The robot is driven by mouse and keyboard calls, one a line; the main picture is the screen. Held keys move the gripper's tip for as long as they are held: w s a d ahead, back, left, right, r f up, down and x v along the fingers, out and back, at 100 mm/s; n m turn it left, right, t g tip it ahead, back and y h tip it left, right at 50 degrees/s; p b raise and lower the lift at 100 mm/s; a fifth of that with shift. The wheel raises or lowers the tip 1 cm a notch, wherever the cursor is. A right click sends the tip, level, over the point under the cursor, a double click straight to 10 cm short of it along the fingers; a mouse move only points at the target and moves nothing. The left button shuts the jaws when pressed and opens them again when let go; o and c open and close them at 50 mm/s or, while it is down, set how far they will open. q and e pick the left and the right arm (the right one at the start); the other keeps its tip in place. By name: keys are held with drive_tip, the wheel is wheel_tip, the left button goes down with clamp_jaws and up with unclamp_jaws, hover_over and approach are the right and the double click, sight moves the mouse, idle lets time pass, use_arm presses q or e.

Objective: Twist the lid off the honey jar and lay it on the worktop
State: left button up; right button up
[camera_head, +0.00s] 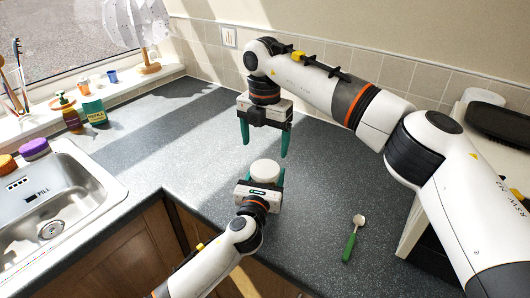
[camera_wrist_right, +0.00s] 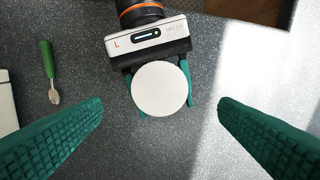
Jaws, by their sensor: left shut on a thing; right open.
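The honey jar shows as a round white lid (camera_head: 265,170) seen from above. The lid also shows in the right wrist view (camera_wrist_right: 160,88); the jar's body below it is hidden. My left gripper (camera_head: 265,179) is shut on the jar from the front, its green fingers on either side. My right gripper (camera_head: 265,147) is open and empty, pointing down above the jar and slightly behind it. In the right wrist view its fingers (camera_wrist_right: 161,108) stand wide apart with the lid between and beyond them. The dark speckled worktop (camera_head: 325,190) lies below.
A green-handled spoon (camera_head: 350,246) lies on the worktop to the right. A sink (camera_head: 50,205) is at the left, with bottles (camera_head: 70,116) behind it. A white appliance (camera_head: 420,222) stands at the right edge. The worktop left of the jar is clear.

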sight(265, 168)
drive_tip(key=shift+m, duration=0.4)
drive_tip(key=shift+f+m, duration=0.25)
drive_tip(key=shift+m, duration=0.05)
wheel_tip(265, 168, down, 8)
drive_tip(key=shift+r, duration=0.2)
drive_tip(key=c, duration=1)
drive_tip(key=n, duration=0.6)
drive_tip(key=shift+r, duration=0.1)
drive_tip(key=n, duration=0.7)
